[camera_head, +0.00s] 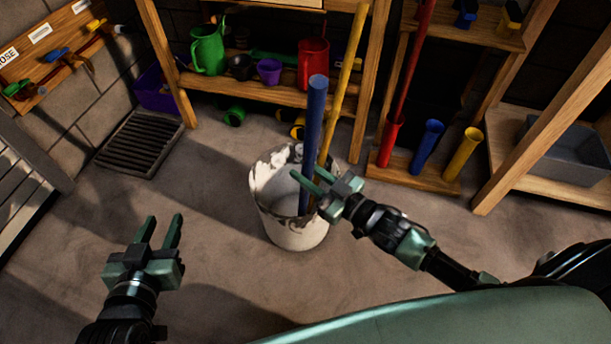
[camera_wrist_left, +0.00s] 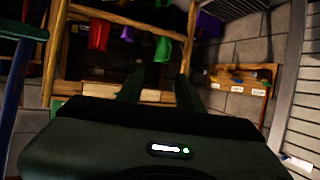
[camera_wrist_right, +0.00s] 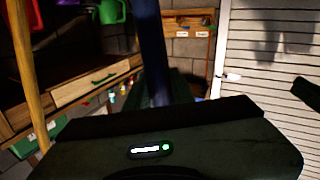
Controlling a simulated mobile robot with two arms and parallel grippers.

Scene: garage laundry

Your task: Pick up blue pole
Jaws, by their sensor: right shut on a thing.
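The blue pole (camera_head: 315,130) stands nearly upright in a white, worn bucket (camera_head: 296,234) on the floor. My right gripper (camera_head: 312,184) is at the pole's lower visible part, just above the bucket rim, and is shut on it. In the right wrist view the pole (camera_wrist_right: 152,50) rises between the fingers. The pole's lower end is hidden in the bucket. A yellow pole (camera_head: 347,75) leans up behind the blue one, its lower part also at the bucket. My left gripper (camera_head: 161,232) is open and empty over bare floor to the left of the bucket.
A wooden shelf (camera_head: 245,92) with watering cans and pots stands behind the bucket. A rack at right has a red pole (camera_head: 409,65) in a red tube, an empty-looking blue tube (camera_head: 427,147) and a yellow tube (camera_head: 462,155). A floor grate (camera_head: 141,143) lies at left.

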